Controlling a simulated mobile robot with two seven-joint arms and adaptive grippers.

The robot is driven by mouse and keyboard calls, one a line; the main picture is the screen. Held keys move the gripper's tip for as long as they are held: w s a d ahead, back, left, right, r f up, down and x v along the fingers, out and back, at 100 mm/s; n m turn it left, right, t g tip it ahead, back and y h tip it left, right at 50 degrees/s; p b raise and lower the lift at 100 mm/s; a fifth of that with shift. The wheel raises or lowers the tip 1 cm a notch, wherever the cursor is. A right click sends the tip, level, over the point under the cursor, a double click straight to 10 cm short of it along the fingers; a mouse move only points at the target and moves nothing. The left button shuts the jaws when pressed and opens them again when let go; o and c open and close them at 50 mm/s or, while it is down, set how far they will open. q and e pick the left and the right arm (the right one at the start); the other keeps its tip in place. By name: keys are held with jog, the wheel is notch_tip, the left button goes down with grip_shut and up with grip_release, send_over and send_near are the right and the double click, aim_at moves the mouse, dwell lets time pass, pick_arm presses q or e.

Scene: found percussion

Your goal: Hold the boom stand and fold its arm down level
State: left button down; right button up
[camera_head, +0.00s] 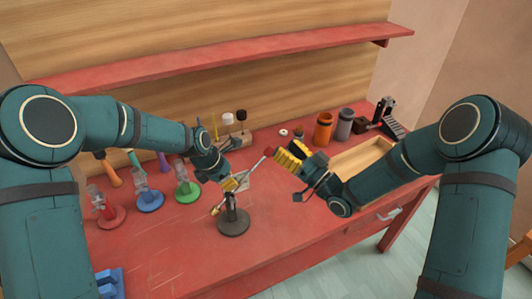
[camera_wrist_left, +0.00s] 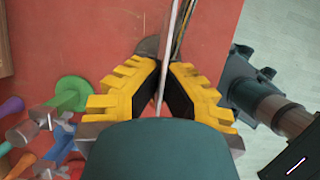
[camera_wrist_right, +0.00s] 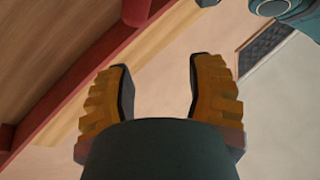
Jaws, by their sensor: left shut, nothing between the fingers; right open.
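The boom stand has a dark round base (camera_head: 233,224) and a short upright post. My left gripper (camera_head: 230,184) is shut at the arm just above the post. In the left wrist view the thin rod (camera_wrist_left: 172,45) runs down along the line between the fingers; part of the base shows beyond. My right gripper (camera_head: 277,156) is open and empty beside the red tip; the right wrist view shows no stand.
Small clamp stands with red (camera_head: 108,218), blue (camera_head: 150,201) and green (camera_head: 188,192) bases stand at the left. An orange cup (camera_head: 323,133), a grey cup (camera_head: 345,126) and a wooden tray (camera_head: 358,158) are at the right. A red shelf (camera_head: 220,58) crosses the back. The front table is mostly clear.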

aim_at(268, 152)
jog(key=w+d+f+n+g+y, duration=0.25)
jog(key=d+f+n+g, duration=0.35)
jog(key=g, duration=0.6)
jog(key=shift+m+y, duration=0.25)
jog(key=shift+m, duration=0.35)
jog(key=a, duration=0.3)
jog(key=w+a+r, duration=0.1)
jog(key=a, duration=0.3)
jog(key=a+r, duration=0.1)
jog(key=a, duration=0.2)
jog(key=shift+w+a, duration=0.2)
jog(key=shift+a, duration=0.1)
grip_shut()
